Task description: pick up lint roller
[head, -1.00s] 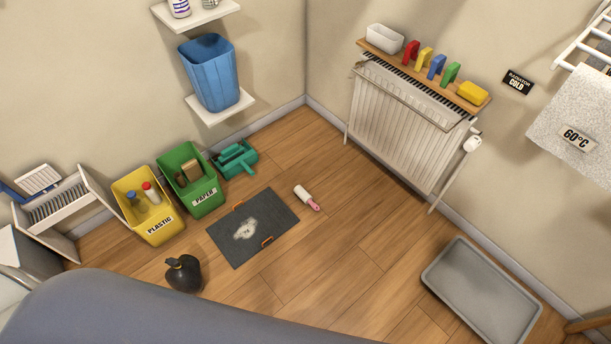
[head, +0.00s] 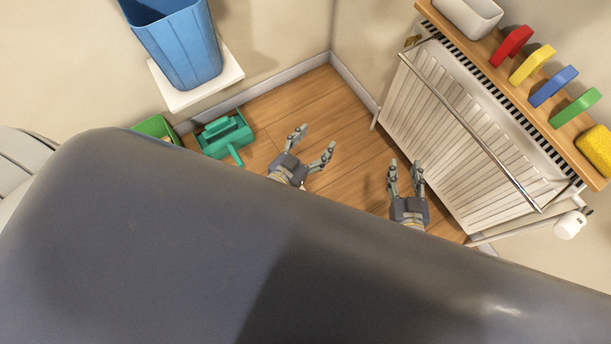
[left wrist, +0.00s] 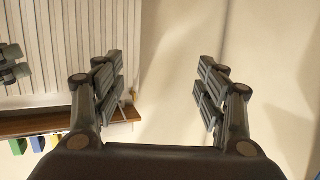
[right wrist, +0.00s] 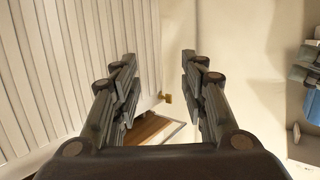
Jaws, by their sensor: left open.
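The lint roller cannot be made out clearly now; my own body covers most of the floor in the head view. A tiny pale spot beside the left gripper is too small to identify. My left gripper (head: 316,140) is open and empty above the wooden floor, fingers spread; its fingers also show apart in the left wrist view (left wrist: 160,62). My right gripper (head: 405,166) is open and empty to its right, in front of the radiator (head: 470,130); its fingers show apart in the right wrist view (right wrist: 159,60). Neither wrist view shows the roller.
A teal caddy-like object (head: 226,137) and the edge of a green bin (head: 155,127) stand by the left wall. A blue bin (head: 178,45) sits on a white shelf (head: 205,85). Several coloured sponges line the wooden shelf (head: 500,70) over the radiator. Floor shows between caddy and radiator.

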